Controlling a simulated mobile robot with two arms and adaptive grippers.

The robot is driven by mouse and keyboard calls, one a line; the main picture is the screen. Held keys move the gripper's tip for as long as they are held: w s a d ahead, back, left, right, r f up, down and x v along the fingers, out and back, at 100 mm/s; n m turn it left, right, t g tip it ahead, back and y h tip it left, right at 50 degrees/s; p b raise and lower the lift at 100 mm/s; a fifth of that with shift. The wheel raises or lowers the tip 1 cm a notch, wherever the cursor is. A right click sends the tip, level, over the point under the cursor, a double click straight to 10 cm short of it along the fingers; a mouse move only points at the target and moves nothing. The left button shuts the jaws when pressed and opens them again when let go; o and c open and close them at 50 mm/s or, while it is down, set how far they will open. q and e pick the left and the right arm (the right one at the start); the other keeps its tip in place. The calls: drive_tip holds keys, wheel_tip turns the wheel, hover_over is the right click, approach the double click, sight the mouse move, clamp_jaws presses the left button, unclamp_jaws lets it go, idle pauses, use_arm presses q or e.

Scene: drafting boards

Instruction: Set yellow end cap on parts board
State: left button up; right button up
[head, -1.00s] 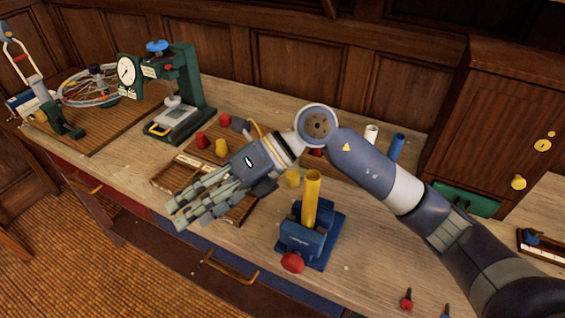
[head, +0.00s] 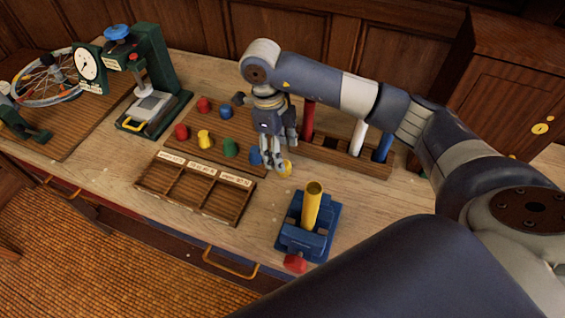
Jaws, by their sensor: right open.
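A yellow end cap (head: 287,169) shows at the fingertips of my right gripper (head: 280,166), partly covered by them. The gripper points down with its fingers open; I cannot tell whether they touch the cap. The wooden parts board (head: 215,124) lies just left of the gripper. It bears several caps: two red ones, a blue one (head: 226,112), a green one (head: 231,148), another blue one near the gripper and a yellow cap (head: 204,139). My left gripper is not in view.
A blue vise (head: 293,236) holds an upright yellow tube (head: 312,206) in front of the gripper. A divided tray (head: 190,202) lies at the bench front. A rack (head: 335,159) with red, white and blue tubes stands behind right. A green dial press (head: 165,75) stands back left.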

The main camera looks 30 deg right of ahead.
sight(288, 165)
drive_tip(key=shift+d+f, duration=0.1)
drive_tip(key=shift+f, duration=0.3)
drive_tip(key=shift+w+f, duration=0.1)
drive_tip(key=shift+f, duration=0.15)
drive_tip(key=f+p, duration=0.1)
drive_tip(key=f, duration=0.1)
drive_tip(key=f+p, duration=0.1)
drive_tip(key=f, duration=0.1)
drive_tip(key=shift+s+d+f+p, duration=0.1)
drive_tip(key=shift+s+d+p, duration=0.2)
drive_tip(key=shift+s, duration=0.05)
drive_tip(key=shift+f, duration=0.4)
drive_tip(key=shift+c, duration=0.7)
drive_tip(key=c, duration=1)
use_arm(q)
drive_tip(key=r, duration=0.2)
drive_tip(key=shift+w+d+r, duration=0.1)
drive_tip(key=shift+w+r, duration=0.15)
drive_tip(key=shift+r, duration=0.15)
use_arm(e)
drive_tip(key=shift+c, duration=0.4)
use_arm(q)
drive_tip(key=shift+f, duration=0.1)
